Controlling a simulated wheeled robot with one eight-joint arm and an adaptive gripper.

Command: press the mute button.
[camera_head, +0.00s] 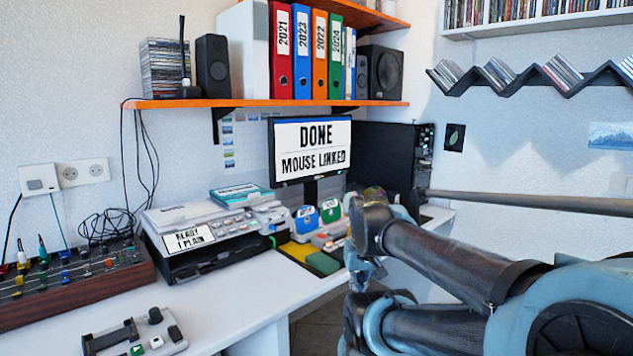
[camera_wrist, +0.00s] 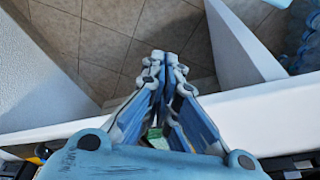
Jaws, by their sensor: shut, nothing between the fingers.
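I cannot make out any button labelled mute. A small grey device (camera_head: 137,335) with a dark bar, dark knobs and small green and white buttons lies at the desk's front left in the head view. Its markings are too small to read. A mixer-like box (camera_head: 75,278) with wooden ends and several coloured knobs stands left of the printer. My gripper (camera_wrist: 167,68) is shut and empty in the wrist view, with the desk edge and floor tiles beneath it. In the head view my arm reaches in from the right, and my gripper is near the desk's right part, away from the grey device.
The printer (camera_head: 210,228) shows "READY 1 PLAIN". The monitor (camera_head: 310,148) reads "DONE MOUSE LINKED". A dark computer case (camera_head: 385,165) stands right of it. An orange shelf (camera_head: 260,103) with binders and speakers hangs above. Bare white desk (camera_head: 235,290) lies in front of the printer.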

